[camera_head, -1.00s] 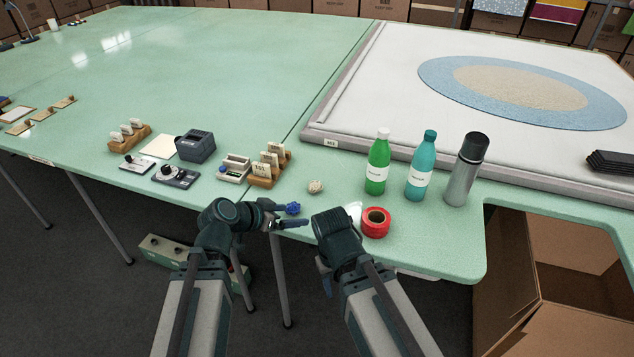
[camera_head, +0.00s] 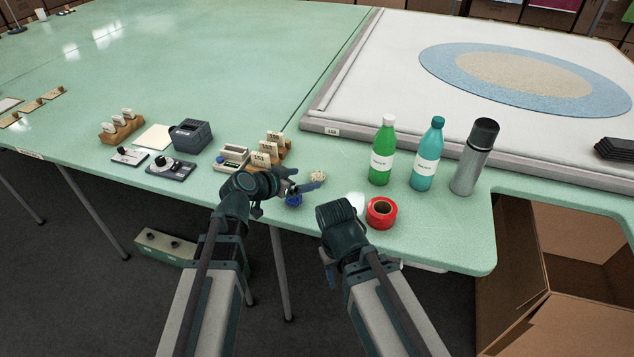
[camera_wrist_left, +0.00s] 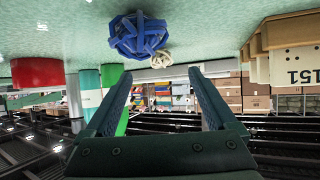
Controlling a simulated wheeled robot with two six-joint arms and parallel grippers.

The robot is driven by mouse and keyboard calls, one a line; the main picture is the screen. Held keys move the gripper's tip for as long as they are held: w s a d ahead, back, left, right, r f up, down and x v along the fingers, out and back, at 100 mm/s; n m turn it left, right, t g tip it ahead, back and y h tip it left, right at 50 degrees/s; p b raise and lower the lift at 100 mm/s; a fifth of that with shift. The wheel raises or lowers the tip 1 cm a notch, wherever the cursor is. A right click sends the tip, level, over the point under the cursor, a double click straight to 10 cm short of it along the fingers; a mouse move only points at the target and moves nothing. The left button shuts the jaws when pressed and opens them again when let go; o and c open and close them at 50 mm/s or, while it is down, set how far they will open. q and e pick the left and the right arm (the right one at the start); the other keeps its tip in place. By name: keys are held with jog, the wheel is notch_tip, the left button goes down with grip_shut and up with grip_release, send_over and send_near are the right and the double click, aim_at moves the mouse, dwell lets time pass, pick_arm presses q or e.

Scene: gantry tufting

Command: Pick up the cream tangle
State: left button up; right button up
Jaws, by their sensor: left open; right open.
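The cream tangle (camera_head: 318,175), a small pale ball of yarn, lies on the green table left of the green bottle. It also shows in the left wrist view (camera_wrist_left: 162,60), between and beyond the fingertips. My left gripper (camera_head: 303,180) is open and empty, just short of the cream tangle; one finger partly covers it in the head view. A blue tangle (camera_head: 294,201) lies close by, under the left fingers, and looms larger in the left wrist view (camera_wrist_left: 140,37). My right gripper (camera_head: 331,272) is open at the table's front edge; its fingers are mostly hidden.
A red tape roll (camera_head: 381,213), a green bottle (camera_head: 382,152), a teal bottle (camera_head: 427,155) and a grey flask (camera_head: 474,158) stand to the right. A wooden card holder (camera_head: 270,153) stands close on the left. An open carton (camera_head: 575,260) is at lower right.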

aim_at(313, 177)
pick_arm(q)
jog(key=shift+b+x, duration=1.4)
jog(key=shift+x, duration=1.6)
jog(key=shift+a, duration=0.1)
